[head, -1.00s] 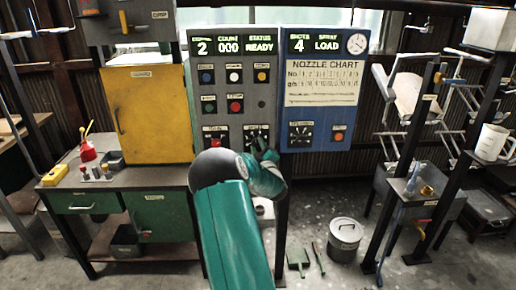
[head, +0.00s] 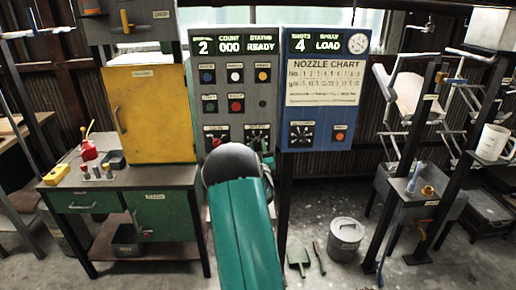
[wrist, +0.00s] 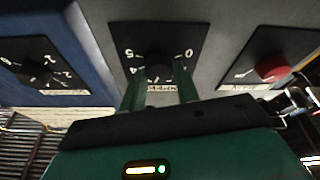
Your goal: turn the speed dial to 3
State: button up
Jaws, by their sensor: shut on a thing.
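The speed dial (head: 257,132) is a black square plate with white marks, low on the grey panel and partly hidden by my arm in the head view. In the wrist view its plate (wrist: 160,38) appears upside down, with white numbers around a dark knob; a 0 is at right and a 4 and 5 at left. My gripper (wrist: 160,80) has its two green fingers on either side of the knob, shut on it. The knob's pointer is hidden or too dark to read.
The grey panel's display (head: 233,46) reads 2, 000 and READY. A red-knobbed dial (wrist: 272,68) and the blue panel's dial (wrist: 38,66) flank the speed dial closely.

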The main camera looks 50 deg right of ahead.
dwell(0.3)
jog(key=o, duration=1)
jog(key=shift+c, duration=0.2)
jog(key=v, duration=1.4)
jog(key=shift+w, duration=0.15)
